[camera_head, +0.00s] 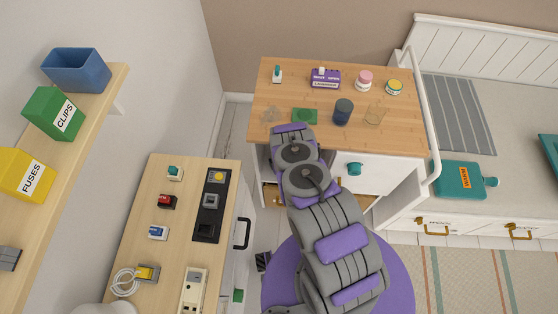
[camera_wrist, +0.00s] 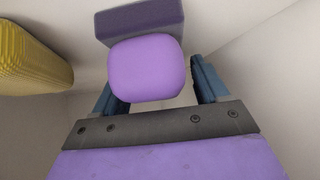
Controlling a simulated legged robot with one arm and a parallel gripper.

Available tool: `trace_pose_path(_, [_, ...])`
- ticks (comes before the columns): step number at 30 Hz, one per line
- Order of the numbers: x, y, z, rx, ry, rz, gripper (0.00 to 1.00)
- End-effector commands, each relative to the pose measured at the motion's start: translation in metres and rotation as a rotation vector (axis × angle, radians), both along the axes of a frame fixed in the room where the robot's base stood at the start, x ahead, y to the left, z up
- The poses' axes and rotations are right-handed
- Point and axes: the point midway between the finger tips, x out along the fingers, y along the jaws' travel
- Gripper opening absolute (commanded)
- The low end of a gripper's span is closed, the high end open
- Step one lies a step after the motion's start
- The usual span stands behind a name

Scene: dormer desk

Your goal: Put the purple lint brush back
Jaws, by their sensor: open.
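In the wrist view, a rounded lilac pad (camera_wrist: 146,68) with a darker purple block (camera_wrist: 140,20) behind it is probably the purple lint brush, though I cannot be sure. My gripper (camera_wrist: 160,82) is open, its blue fingers on either side of the pad's near end. A gap shows at the right finger; I cannot tell whether the left finger touches it. In the head view my arm reaches to the front left edge of the wooden-topped desk (camera_head: 290,85), and the gripper is hidden.
A yellow ribbed object (camera_wrist: 32,55) is left of the gripper. A cabinet (camera_head: 140,220) with switches is left; a bench bed is right.

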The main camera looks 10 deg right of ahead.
Motion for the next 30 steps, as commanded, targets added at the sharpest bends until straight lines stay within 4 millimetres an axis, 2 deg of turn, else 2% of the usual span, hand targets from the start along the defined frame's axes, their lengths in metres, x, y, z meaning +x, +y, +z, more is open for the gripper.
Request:
trace_pose_path(5, [-0.007, -0.001, 0.008, -0.001, 0.003, -0.001, 0.73])
trace_pose_path(21, [-0.069, -0.006, 0.07, 0.001, 0.002, -0.002, 0.73])
trace_pose_path(25, [-0.08, -0.007, 0.079, 0.0, 0.004, -0.001, 0.73])
trace_pose_path(30, [-0.085, -0.007, 0.085, -0.001, 0.0, 0.001, 0.73])
